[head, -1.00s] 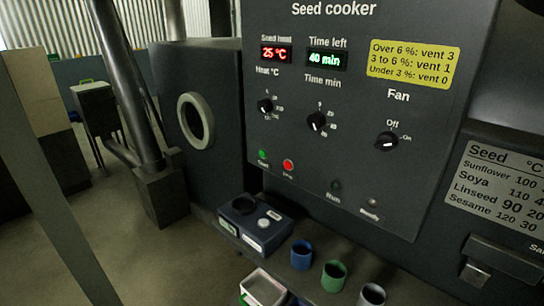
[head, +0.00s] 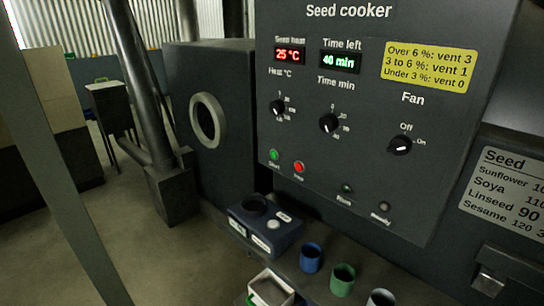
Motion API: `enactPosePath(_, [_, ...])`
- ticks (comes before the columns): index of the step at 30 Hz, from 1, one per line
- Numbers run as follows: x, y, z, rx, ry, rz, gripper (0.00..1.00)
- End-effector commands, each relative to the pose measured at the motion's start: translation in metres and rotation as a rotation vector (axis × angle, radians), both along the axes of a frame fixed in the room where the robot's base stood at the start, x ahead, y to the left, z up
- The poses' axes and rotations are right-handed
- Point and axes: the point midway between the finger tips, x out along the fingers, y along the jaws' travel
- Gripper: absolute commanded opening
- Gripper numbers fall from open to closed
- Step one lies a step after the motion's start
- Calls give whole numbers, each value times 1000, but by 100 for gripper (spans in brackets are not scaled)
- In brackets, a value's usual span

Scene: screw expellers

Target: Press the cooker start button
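The seed cooker panel (head: 330,215) stands dark grey at centre right. Its green start button (head: 274,155) sits at the lower left of the panel, with a small label under it. A red stop button (head: 298,167) is just right of it. The seed heat display (head: 289,55) reads 25 °C and the time left display (head: 341,62) reads 40 min. The fan knob (head: 400,145) and the time knob (head: 329,123) are on the panel, with the heat knob (head: 277,107) at left. My gripper is not in view.
Below the panel, a shelf holds a dark blue device (head: 265,228), a blue cup (head: 311,257), a green cup (head: 343,279) and a grey cup (head: 381,298). A white tray (head: 270,287) is at the front. A grey post (head: 55,165) stands at left. Open floor shows at left.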

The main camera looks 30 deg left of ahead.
Motion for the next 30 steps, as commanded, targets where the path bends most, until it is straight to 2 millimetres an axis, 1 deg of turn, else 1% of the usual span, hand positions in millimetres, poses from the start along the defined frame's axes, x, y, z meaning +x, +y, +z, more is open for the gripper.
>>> enactPosePath(1, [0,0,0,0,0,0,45])
enactPosePath(2, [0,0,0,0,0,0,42])
enactPosePath(15, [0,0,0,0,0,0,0])
enactPosePath(30, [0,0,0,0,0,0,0])
